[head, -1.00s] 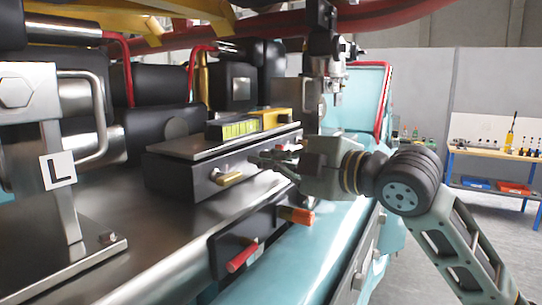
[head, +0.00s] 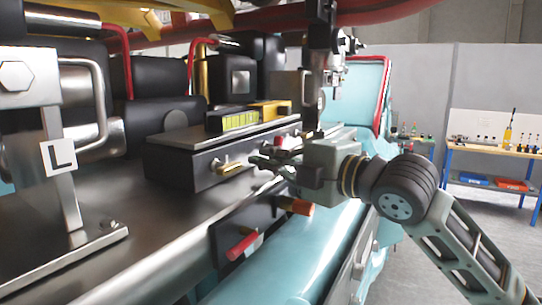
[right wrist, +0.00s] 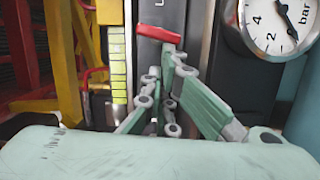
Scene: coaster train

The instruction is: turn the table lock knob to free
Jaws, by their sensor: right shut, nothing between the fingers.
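A black box (head: 185,165) on the metal table carries a small brass handle (head: 229,168) on its front face. A red knob (head: 280,140) shows further along the same face; I cannot tell for sure which is the table lock knob. My right gripper (head: 262,161) is shut and empty, its fingertips close to this face, between the brass handle and the red knob. In the right wrist view the closed fingers (right wrist: 172,62) point at a red bar handle (right wrist: 158,35) on a dark plate; contact cannot be told. My left gripper is not in view.
Below are a red handle (head: 242,246) on a black plate and an orange-red knob (head: 296,206). A metal bracket marked L (head: 60,158) stands at left. A pressure gauge (right wrist: 274,25) sits beside the fingers. A workbench (head: 490,150) stands far right.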

